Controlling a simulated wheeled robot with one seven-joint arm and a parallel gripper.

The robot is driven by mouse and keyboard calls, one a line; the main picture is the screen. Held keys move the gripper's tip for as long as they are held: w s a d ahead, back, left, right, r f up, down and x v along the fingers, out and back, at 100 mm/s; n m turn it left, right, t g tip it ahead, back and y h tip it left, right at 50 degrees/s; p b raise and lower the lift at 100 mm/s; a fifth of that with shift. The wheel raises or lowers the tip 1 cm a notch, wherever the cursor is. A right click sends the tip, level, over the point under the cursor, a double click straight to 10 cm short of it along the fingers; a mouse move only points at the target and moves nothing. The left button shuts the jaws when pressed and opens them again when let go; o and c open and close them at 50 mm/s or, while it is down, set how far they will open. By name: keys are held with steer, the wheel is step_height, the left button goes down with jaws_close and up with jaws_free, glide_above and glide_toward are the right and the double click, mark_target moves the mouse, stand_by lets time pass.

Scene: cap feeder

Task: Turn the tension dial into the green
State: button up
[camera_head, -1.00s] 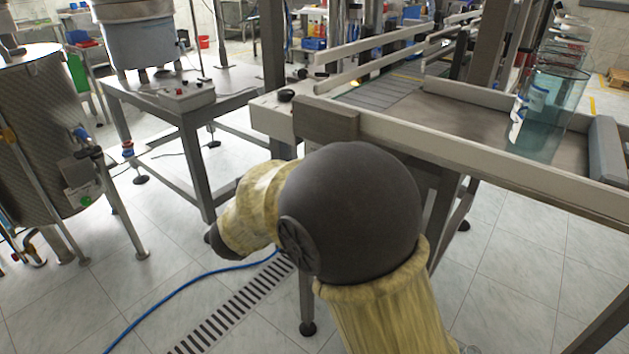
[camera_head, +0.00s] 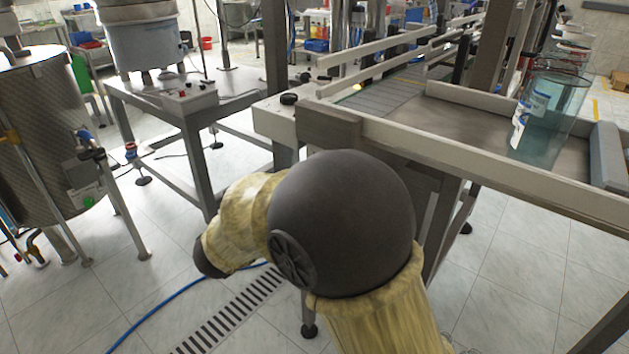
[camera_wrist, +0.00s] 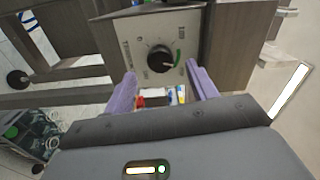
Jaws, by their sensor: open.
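The tension dial (camera_wrist: 160,58) is a round black knob on a pale panel (camera_wrist: 134,34) with printed marks. A green arc (camera_wrist: 178,50) runs along its right side. A small mark shows at the knob's lower right; its exact pointing is too small to read. My gripper (camera_wrist: 160,70) is open in the wrist view, with its two purple fingers apart, one to the lower left and one to the lower right of the dial. Nothing is between them, and I see no contact with the knob. In the head view my arm hides the gripper and the dial panel.
The conveyor frame (camera_head: 450,150) runs across the right, with a blue-tinted clear container (camera_head: 550,115) on it. A black knob (camera_head: 288,98) sits on its left end. A steel table (camera_head: 185,110) and a metal tank (camera_head: 45,130) stand left.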

steer(key=p+v, duration=0.1)
steer(key=v, duration=1.3)
steer(key=shift+p, duration=0.4)
steer(key=shift+w, duration=0.1)
steer(key=w+d+f+n+y, duration=0.2)
steer(key=w+d+n+y, duration=0.2)
steer(key=w+n+y, duration=0.25)
steer(key=w+d+f+n+y, duration=0.3)
steer(key=w+d+n+y, duration=0.15)
steer(key=w+n, duration=0.25)
steer(key=s+d+f+n+g, duration=0.5)
steer(key=s+d+g, duration=0.1)
steer(key=s+d, duration=0.3)
steer(key=s+d+f+n+g, duration=0.6)
steer(key=s+d, duration=0.3)
step_height(320, 180, up, 36)
steer(key=p, duration=3.5)
steer(key=shift+s+f, duration=0.15)
